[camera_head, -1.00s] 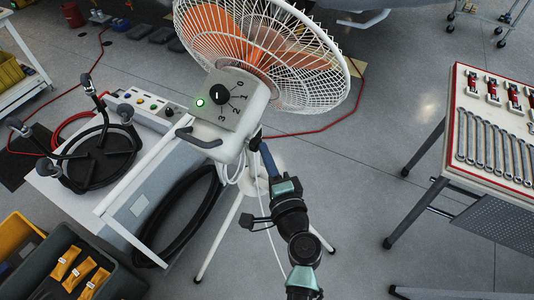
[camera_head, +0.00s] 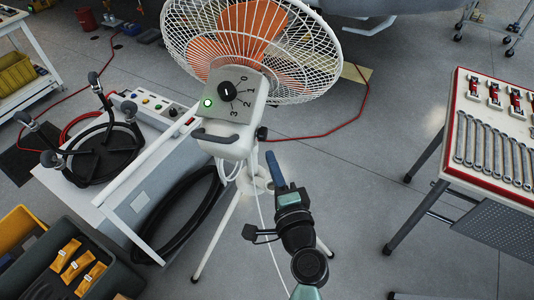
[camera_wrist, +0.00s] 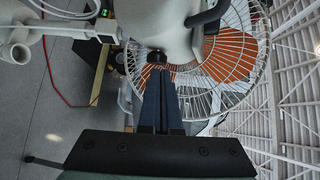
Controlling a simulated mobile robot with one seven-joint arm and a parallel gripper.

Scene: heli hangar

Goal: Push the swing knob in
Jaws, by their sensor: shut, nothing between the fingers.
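The white fan has a grey control panel (camera_head: 215,113) with a black dial, marks 0 to 3 and a lit green lamp. A small black knob (camera_head: 262,133) sticks out at the lower right of the fan's housing (camera_head: 228,143); I take it as the swing knob. In the wrist view a dark knob (camera_wrist: 157,57) sits under the white housing, just beyond my fingertips. My gripper (camera_head: 271,154) is shut and empty, its dark blue fingers pointing up just below the knob. In the head view a small gap seems to separate them; how far the knob is in cannot be told.
The fan's wire cage (camera_head: 310,50) is close above. A white cart (camera_head: 125,215) with a black suction frame stands left. A table with wrenches (camera_head: 435,160) stands right. Bins (camera_head: 50,260) are lower left. Floor between fan and table is free.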

